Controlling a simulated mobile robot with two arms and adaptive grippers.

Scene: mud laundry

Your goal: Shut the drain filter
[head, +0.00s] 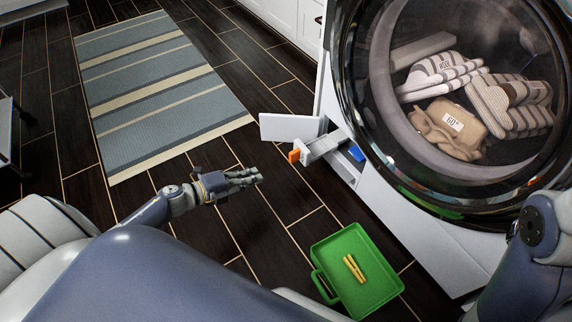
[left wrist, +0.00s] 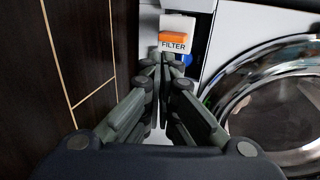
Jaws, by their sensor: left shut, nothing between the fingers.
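The drain filter (head: 318,146) is a pale piece with an orange front, sticking out of the opening low on the washing machine (head: 405,205). A white flap (head: 290,127) stands open beside it. In the left wrist view the filter's orange front (left wrist: 174,38) with the word FILTER is just beyond the fingertips. My left gripper (head: 258,176) is shut and empty, left of and nearer than the filter in the head view; it also shows in the left wrist view (left wrist: 167,60). My right gripper is out of view.
A green tray (head: 318,250) with yellow sticks (head: 354,268) lies on the dark floor in front of the washer. A blue piece (head: 357,153) shows in the opening. A striped rug (head: 160,85) lies at upper left. Bare floor surrounds my left gripper.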

